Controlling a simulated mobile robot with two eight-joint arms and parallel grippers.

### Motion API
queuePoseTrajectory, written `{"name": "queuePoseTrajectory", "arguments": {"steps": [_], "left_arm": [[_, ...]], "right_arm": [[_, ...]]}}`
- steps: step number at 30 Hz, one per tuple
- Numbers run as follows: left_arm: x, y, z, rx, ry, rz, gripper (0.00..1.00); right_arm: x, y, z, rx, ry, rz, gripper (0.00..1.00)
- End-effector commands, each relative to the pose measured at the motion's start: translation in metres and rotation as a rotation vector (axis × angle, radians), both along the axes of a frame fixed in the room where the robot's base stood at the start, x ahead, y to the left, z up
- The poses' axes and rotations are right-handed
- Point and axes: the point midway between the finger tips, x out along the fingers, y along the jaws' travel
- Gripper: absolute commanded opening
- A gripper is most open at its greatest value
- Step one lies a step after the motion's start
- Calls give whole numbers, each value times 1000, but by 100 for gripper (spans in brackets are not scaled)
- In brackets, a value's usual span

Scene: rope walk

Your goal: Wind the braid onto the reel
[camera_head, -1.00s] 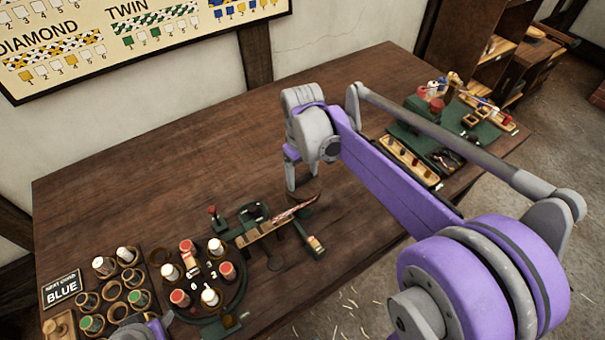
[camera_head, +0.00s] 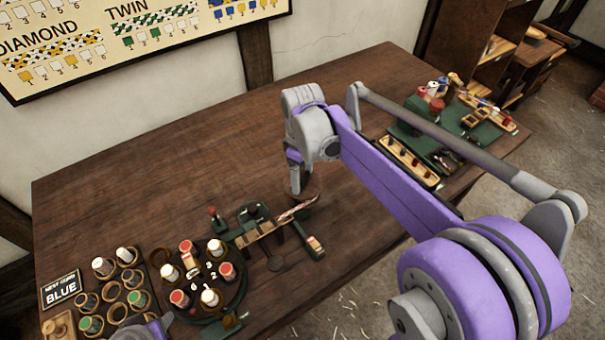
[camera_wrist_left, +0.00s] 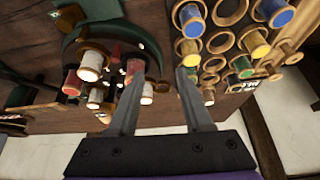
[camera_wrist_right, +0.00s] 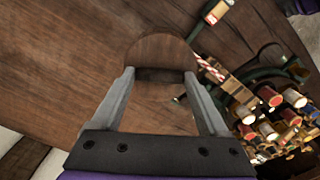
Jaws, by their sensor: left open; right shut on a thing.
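The reel (camera_wrist_right: 160,50) is a brown wooden disc between the fingertips of my right gripper (camera_wrist_right: 160,78) in the right wrist view. My right gripper (camera_head: 296,188) is shut on it, low over the table in the head view. The red-and-white braid (camera_head: 298,210) runs from the green braiding fixture (camera_head: 262,226) up toward the reel; it also shows in the right wrist view (camera_wrist_right: 208,68). Whether its end touches the reel is hard to tell. My left gripper (camera_wrist_left: 160,70) is open and empty above the bobbins, mostly out of the head view.
A round stand with several bobbins (camera_head: 210,297) is at the front left, beside a bobbin rack (camera_head: 104,266) and a "BLUE" sign (camera_head: 61,288). A green tray (camera_head: 400,133) of parts lies at the far right. The middle of the table (camera_head: 200,160) is clear.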

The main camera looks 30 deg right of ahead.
Motion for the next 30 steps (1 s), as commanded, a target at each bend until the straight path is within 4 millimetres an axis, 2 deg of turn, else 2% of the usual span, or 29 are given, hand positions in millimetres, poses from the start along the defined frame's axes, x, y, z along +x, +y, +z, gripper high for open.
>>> {"name": "queuePoseTrajectory", "arguments": {"steps": [5,6,9,10,17,20,23,30], "left_arm": [[0,0,0,0,0,0,50],[0,0,0,0,0,0,50],[0,0,0,0,0,0,50],[0,0,0,0,0,0,50],[0,0,0,0,0,0,50],[0,0,1,0,-1,0,50],[1,0,3,0,-2,0,50],[2,0,7,0,-4,0,50]], "right_arm": [[1,0,1,0,-1,-1,22],[1,0,1,0,-1,-1,79],[1,0,1,0,-1,-2,97],[0,0,1,0,-1,-2,100],[0,0,1,1,-1,-2,100],[0,0,8,0,0,-2,100],[0,0,23,0,-1,-2,100],[1,0,72,0,-1,-2,100]]}}
